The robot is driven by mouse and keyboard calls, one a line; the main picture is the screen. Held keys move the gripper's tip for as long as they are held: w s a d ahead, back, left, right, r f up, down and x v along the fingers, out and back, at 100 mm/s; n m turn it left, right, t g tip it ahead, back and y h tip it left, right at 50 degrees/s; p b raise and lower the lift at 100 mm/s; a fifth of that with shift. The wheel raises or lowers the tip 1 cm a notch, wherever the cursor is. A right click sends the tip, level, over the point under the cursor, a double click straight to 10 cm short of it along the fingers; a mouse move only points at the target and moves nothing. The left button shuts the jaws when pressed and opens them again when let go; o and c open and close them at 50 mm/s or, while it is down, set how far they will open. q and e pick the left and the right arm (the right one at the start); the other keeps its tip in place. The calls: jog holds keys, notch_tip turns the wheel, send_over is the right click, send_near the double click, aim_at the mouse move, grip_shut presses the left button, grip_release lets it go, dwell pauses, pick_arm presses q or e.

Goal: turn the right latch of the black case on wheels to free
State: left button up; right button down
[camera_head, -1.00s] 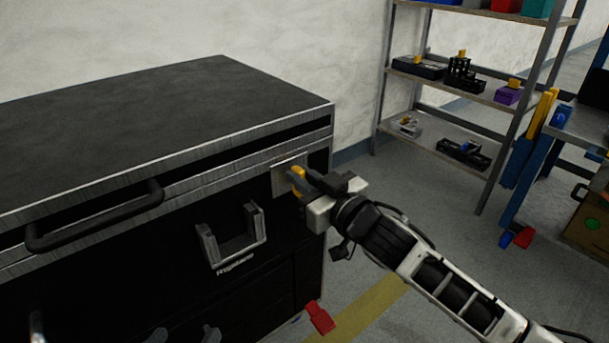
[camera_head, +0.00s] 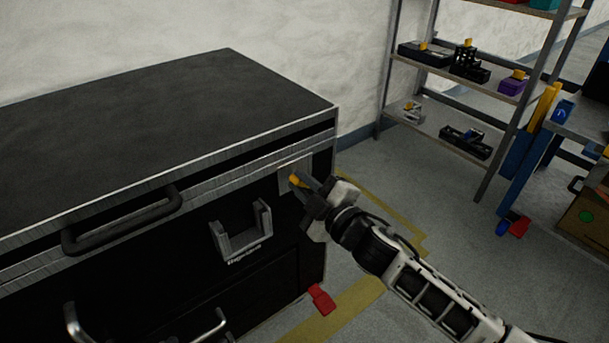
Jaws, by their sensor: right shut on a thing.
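The black case on wheels (camera_head: 170,110) fills the left of the head view, with metal edging around its lid. Its right latch (camera_head: 296,181) is a yellow piece on a metal plate (camera_head: 287,170) near the right end of the front. My right gripper (camera_head: 305,186) is shut on the yellow latch, and its fingers hide part of it. The gripper looks rolled, with its body tilted. My left gripper is not in view.
A black handle (camera_head: 125,222) and a grey bracket (camera_head: 242,238) are on the case front. A red pedal-like piece (camera_head: 321,299) sticks out low at the case's right end. A shelf rack (camera_head: 450,142) stands behind, with clear floor between.

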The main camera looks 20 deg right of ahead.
jog(key=shift+a+n, duration=0.15)
jog(key=shift+n, duration=0.75)
jog(key=n, duration=0.2)
jog(key=n+p, duration=0.1)
jog(key=n, duration=0.1)
jog(key=shift+s+a+f, duration=0.1)
jog(key=shift+f, duration=0.3)
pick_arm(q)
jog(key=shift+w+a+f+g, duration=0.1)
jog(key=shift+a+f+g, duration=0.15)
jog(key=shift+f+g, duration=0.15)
pick_arm(e)
jog(key=shift+f+n, duration=0.15)
jog(key=shift+n, duration=0.55)
jog(key=c, duration=1.4)
grip_release()
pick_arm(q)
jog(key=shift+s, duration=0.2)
